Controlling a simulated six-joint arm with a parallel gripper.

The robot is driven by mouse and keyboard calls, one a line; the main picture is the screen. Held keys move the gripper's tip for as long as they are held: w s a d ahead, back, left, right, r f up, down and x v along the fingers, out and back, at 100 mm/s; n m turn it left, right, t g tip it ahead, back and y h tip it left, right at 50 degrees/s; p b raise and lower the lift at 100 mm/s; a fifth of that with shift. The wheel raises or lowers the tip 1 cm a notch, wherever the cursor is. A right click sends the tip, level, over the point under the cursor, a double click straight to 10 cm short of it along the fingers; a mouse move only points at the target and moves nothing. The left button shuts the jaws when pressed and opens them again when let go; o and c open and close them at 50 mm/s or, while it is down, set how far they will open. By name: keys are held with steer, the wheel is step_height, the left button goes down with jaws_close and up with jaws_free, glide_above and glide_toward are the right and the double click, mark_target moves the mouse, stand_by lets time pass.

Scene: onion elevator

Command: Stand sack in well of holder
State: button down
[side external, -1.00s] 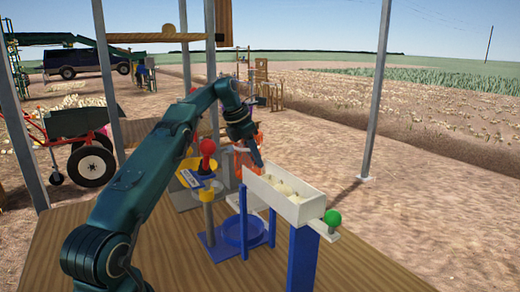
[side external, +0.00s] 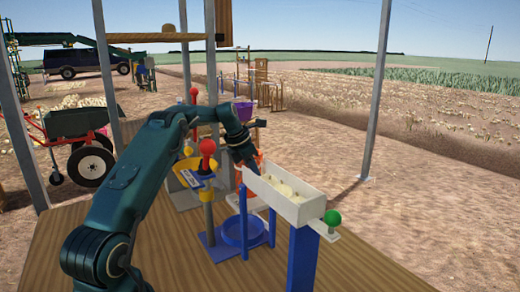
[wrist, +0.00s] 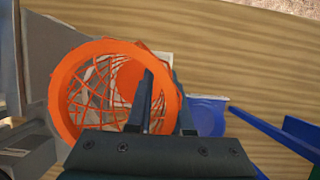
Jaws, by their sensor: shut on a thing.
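The sack (wrist: 63,88) is an orange open-mesh bag with a thick orange rim; its mouth faces my wrist camera. My gripper (wrist: 166,88) is shut on the right side of its rim, one finger inside the mouth and the other outside. In the side view my gripper (side external: 251,166) is behind the white trough, and only bits of the orange sack (side external: 239,179) show past it. The holder (side external: 243,233) has a round blue well and upright blue posts on a blue base. The well (wrist: 208,117) shows right of the sack in the wrist view, partly hidden by my gripper.
A white trough (side external: 290,207) with several onions stands on a blue post (side external: 303,258) right of the holder, with a green knob (side external: 332,218) at its end. A yellow dispenser with a red knob (side external: 207,147) stands left. The wooden table front is clear.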

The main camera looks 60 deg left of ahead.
mark_target(242, 163)
steer(key=shift+f, duration=1.8)
steer(key=shift+f, duration=0.15)
steer(key=c, duration=0.8)
jaws_free()
steer(key=v, duration=1.2)
steer(key=shift+a, duration=0.3)
